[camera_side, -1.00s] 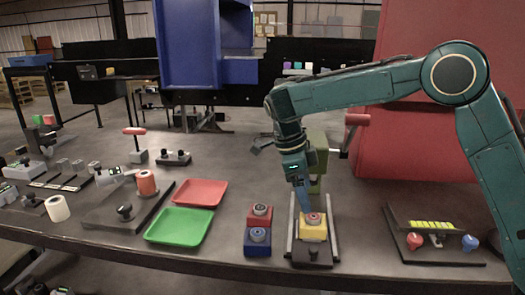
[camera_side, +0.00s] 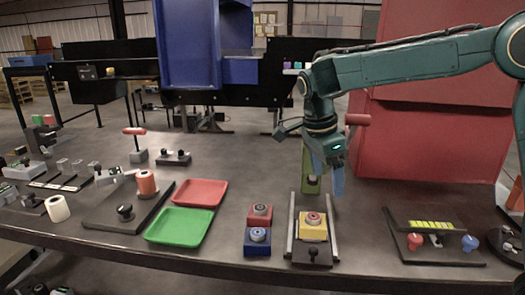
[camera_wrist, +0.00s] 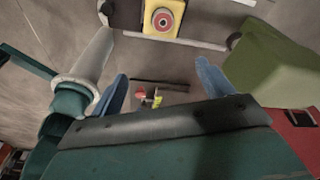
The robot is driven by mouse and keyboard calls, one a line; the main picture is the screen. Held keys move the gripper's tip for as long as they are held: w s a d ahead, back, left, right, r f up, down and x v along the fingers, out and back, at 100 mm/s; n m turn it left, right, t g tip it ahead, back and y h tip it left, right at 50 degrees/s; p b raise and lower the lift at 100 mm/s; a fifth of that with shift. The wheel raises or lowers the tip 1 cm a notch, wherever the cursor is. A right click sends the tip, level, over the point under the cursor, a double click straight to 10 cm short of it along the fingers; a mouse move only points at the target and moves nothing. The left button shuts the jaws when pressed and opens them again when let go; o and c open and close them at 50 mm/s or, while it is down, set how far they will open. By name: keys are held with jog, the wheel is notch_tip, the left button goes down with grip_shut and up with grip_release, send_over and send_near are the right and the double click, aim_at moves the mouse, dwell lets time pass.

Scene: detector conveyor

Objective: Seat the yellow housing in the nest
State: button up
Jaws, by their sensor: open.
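The yellow housing (camera_side: 303,234), with a red and grey round top, sits upright between the light rails of the nest (camera_side: 332,240) at the front of the table. In the wrist view the yellow housing (camera_wrist: 149,31) is at the top edge, partly cut off. Whether it is fully down in the nest cannot be told. My gripper (camera_side: 328,178) is open and empty, above and behind the nest, apart from the housing. Its two blue fingers (camera_wrist: 165,82) are spread wide in the wrist view with nothing between them.
Red (camera_side: 260,222) and blue (camera_side: 257,248) housings stand just left of the nest. A green post (camera_side: 310,185) stands behind it, close to my gripper. Green (camera_side: 180,226) and red (camera_side: 200,193) trays lie left. A fixture with coloured knobs (camera_side: 436,258) is at right.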

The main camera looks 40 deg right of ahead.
jog(key=s+d+r+n+t+y, duration=0.1)
jog(key=s+d+r+n+t, duration=0.15)
jog(key=s+n, duration=0.35)
jog(key=s+d+r+n+t, duration=0.1)
jog(key=s+d+r+n, duration=0.15)
jog(key=s+n, duration=0.3)
jog(key=s+a+f+n+t+y, duration=0.1)
jog(key=s+a+f+n+t, duration=0.1)
jog(key=s+n, duration=0.9)
jog(key=shift+s+t, duration=0.35)
jog(key=shift+t, duration=0.2)
